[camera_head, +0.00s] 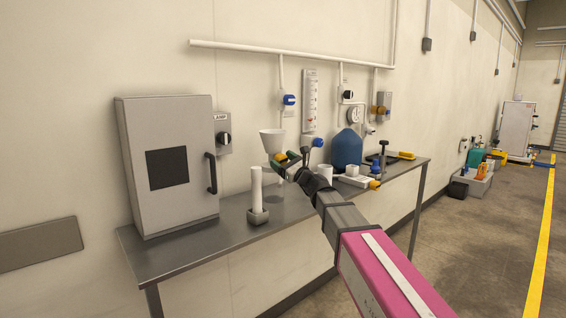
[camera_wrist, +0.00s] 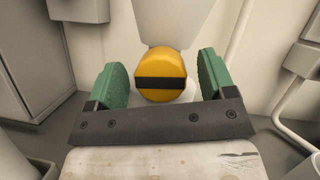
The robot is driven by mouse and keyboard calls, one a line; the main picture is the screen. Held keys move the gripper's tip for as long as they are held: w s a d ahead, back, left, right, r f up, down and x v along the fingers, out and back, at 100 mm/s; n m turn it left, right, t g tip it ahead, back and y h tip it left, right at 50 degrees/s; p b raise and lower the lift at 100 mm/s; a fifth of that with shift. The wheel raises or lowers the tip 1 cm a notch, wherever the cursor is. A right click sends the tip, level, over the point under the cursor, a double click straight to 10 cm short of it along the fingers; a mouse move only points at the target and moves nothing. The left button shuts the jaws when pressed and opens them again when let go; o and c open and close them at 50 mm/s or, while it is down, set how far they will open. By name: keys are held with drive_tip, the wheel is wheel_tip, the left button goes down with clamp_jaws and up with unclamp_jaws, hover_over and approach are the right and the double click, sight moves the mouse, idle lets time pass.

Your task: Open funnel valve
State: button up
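The white funnel (camera_head: 272,141) stands at the wall behind the steel table. Its yellow valve knob (camera_wrist: 161,75) has a black band that lies level across it in the wrist view. The funnel's pale body (camera_wrist: 170,20) shows above and behind the knob. My gripper (camera_wrist: 162,82) is open, with one green finger on each side of the knob. There is a visible gap between the knob and each finger. In the head view my gripper (camera_head: 286,160) is just below the funnel and partly hides the valve.
A grey cabinet (camera_head: 168,165) stands on the left of the steel table (camera_head: 185,250). A white cylinder in a grey holder (camera_head: 257,216) stands in front of the funnel. A blue jug (camera_head: 347,149), a white cup (camera_head: 325,173) and small tools are to the right. The table's front left is clear.

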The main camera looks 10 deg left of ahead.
drive_tip(key=v, duration=1)
drive_tip(key=shift+s+d, duration=0.2)
drive_tip(key=shift+d, duration=0.15)
drive_tip(key=shift+f, duration=0.1)
